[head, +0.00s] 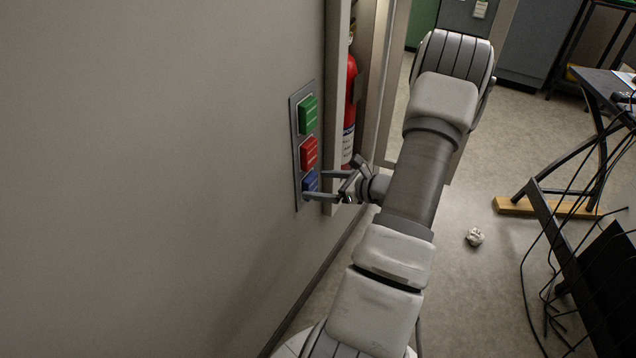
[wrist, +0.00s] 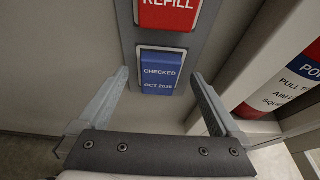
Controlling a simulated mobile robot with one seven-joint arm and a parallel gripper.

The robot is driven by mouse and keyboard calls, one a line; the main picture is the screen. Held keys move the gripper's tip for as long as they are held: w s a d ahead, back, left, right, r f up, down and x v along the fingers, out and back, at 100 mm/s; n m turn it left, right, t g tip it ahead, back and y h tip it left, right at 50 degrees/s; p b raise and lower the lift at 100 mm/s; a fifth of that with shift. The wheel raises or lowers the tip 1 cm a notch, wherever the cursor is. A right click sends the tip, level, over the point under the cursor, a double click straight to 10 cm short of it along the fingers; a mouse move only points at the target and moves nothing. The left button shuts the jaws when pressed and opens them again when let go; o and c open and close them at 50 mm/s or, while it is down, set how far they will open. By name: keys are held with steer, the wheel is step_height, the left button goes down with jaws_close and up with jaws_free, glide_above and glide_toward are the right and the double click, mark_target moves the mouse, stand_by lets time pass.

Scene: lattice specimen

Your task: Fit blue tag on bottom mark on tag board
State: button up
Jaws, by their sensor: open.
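The tag board (head: 296,150) is a narrow grey upright panel on the wall. It bears a green tag (head: 308,114) at the top, a red tag (head: 309,153) in the middle and the blue tag (head: 309,182) at the bottom. In the wrist view the blue tag (wrist: 160,74) reads "CHECKED OCT 2026" and sits at the bottom mark below the red tag (wrist: 168,14). My gripper (head: 315,184) is open at the board's lower end. In the wrist view its fingers (wrist: 162,80) stand apart on either side of the blue tag, with a gap on each side.
A red fire extinguisher (head: 350,95) stands in a recess just right of the board. It also shows in the wrist view (wrist: 250,108). A black table frame (head: 570,150) and cables are at the right. A crumpled white piece (head: 474,237) lies on the open floor.

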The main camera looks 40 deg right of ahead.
steer(key=shift+p+v, duration=0.55)
steer(key=shift+v, duration=1.35)
steer(key=p+v, duration=0.4)
steer(key=v, duration=1.3)
steer(key=shift+s, duration=0.2)
steer(key=shift+d+f, duration=0.1)
steer(key=shift+d, duration=0.05)
